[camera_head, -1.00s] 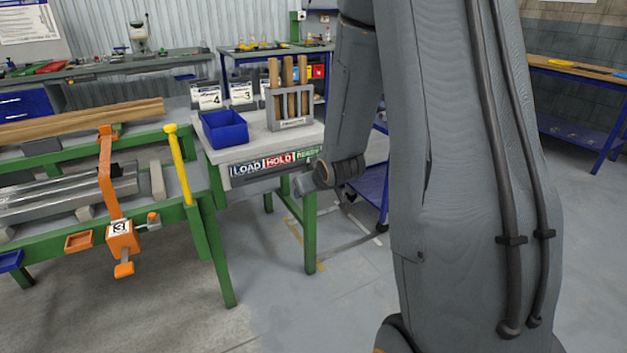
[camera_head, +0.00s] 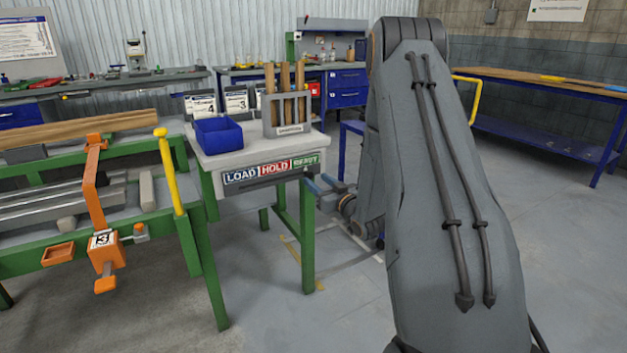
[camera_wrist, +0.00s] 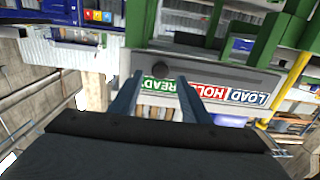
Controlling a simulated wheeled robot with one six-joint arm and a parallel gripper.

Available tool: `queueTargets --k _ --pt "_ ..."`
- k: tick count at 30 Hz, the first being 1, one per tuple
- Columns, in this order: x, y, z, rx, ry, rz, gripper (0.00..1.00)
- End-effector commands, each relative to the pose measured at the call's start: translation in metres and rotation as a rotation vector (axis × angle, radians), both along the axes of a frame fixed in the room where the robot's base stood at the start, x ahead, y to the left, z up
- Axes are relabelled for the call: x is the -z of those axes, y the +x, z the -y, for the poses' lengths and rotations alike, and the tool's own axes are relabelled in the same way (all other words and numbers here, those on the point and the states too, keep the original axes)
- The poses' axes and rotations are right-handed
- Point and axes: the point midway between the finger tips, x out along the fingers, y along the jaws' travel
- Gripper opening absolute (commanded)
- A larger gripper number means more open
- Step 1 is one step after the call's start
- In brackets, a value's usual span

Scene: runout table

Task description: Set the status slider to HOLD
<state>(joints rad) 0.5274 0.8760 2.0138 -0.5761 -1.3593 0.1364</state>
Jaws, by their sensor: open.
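The status slider panel (camera_head: 270,174) is on the front edge of the pale bench top in the head view, with LOAD, HOLD and READY labels from left to right. In the wrist view the panel (camera_wrist: 225,80) appears upside down. A dark round knob (camera_wrist: 160,69) shows beside the green READY label (camera_wrist: 158,85), at the READY end of the dark slot. My gripper (camera_head: 319,183) is open and empty, just right of the panel's READY end. In the wrist view my gripper's fingers (camera_wrist: 161,82) frame the knob and READY label; contact cannot be told.
A blue bin (camera_head: 220,134) and a rack of wooden handles (camera_head: 287,115) stand on the bench top. A yellow post (camera_head: 168,170) and an orange clamp (camera_head: 97,200) are to the left. Floor in front of the bench is clear.

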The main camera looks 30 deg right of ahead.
Motion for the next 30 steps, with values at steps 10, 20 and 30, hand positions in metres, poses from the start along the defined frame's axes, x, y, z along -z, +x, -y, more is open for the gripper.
queueTargets --k 10,20,30 --pt "0.0 0.031 -0.002 0.0 0.0 -0.001 0.43" --pt "0.0 0.031 -0.001 0.0 0.0 -0.001 0.28" --pt "0.0 0.03 -0.001 0.002 0.0 -0.001 0.0"
